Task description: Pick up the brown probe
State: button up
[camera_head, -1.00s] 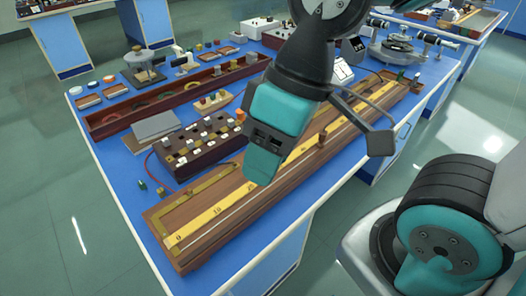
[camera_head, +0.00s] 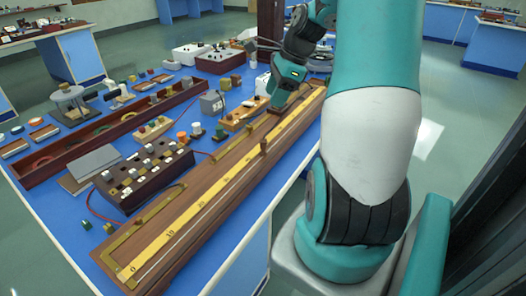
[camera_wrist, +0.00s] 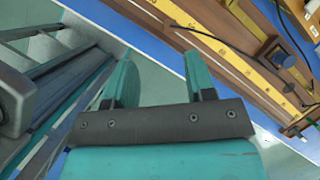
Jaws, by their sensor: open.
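A small brown upright peg, which looks like the brown probe (camera_head: 264,146), stands on the long wooden board with a yellow scale (camera_head: 205,195), near its middle. My gripper (camera_head: 277,104) is farther back, by the far part of the board, and appears beyond the peg. Its height above the board is hard to tell. In the wrist view the two teal fingers (camera_wrist: 159,75) are apart with nothing between them. There the board (camera_wrist: 228,52) lies to the upper right of the fingers, with a dark cable and brown pieces on it; I cannot tell whether one is the probe.
A dark box with white knobs (camera_head: 143,177), a long red-brown tray (camera_head: 60,160) and several small instruments crowd the blue table left of the board. A red wire (camera_head: 100,212) lies near the box. A blue strip of table along the board's right side is clear.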

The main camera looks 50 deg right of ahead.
jog(key=s+d+f+m, duration=0.1)
jog(key=s+d+m, duration=0.1)
jog(key=d+m, duration=0.15)
send_over(264, 141)
jog(key=s+d, duration=0.2)
jog(key=shift+n, duration=0.35)
notch_tip(264, 141, down, 10)
jog(key=shift+w+a+f, duration=0.1)
jog(key=shift+f, duration=0.15)
jog(key=shift+x, duration=3)
jog(key=shift+w+a+r, duration=0.15)
jog(key=shift+a, duration=0.05)
grip_shut()
